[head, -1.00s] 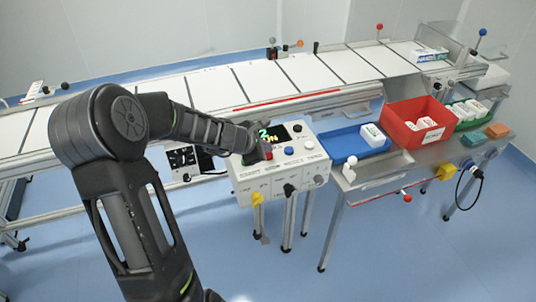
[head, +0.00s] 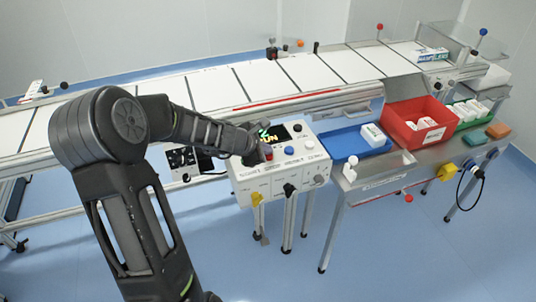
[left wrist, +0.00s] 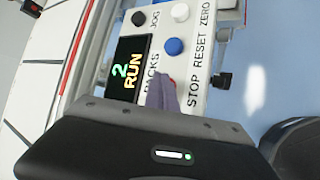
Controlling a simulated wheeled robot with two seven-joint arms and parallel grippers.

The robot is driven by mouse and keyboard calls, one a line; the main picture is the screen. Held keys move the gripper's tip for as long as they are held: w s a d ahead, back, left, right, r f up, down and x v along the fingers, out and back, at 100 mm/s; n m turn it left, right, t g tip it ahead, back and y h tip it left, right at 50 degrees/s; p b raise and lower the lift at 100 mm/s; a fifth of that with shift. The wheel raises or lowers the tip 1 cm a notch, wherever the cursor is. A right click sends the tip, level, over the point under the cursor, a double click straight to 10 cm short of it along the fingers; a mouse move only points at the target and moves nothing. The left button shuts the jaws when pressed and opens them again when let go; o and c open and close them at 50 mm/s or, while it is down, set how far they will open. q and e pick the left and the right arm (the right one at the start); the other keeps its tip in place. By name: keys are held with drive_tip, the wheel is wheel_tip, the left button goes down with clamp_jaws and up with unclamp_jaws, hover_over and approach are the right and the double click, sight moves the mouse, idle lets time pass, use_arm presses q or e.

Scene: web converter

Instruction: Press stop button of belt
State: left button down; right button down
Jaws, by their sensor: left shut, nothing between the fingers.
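The control box (head: 283,175) stands in front of the belt. Its display (left wrist: 130,72) reads "2 RUN" in the left wrist view. The red stop button (head: 268,155) is on the left of the panel, beside my left gripper (head: 258,152). In the left wrist view my left gripper (left wrist: 163,92) is shut and empty, its tip near the STOP label and the packs marking. The fingers mostly hide the red button there, so contact cannot be told. The blue reset button (left wrist: 174,46) and white zero button (left wrist: 220,4) are clear. My right gripper is not in view.
The conveyor belt (head: 210,88) runs behind the box. A blue tray (head: 343,146), a red bin (head: 413,114) and a green tray (head: 473,124) sit on the table to the right. A black button (left wrist: 137,18) is also on the panel. Floor in front is open.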

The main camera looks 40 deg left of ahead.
use_arm(q)
drive_tip(key=shift+f, duration=0.15)
idle(0.4)
drive_tip(key=shift+r+p, duration=0.9)
drive_tip(key=shift+r, duration=0.15)
wheel_tip(320, 180, up, 5)
drive_tip(key=p, duration=0.4)
drive_tip(key=shift+p, duration=0.35)
idle(0.3)
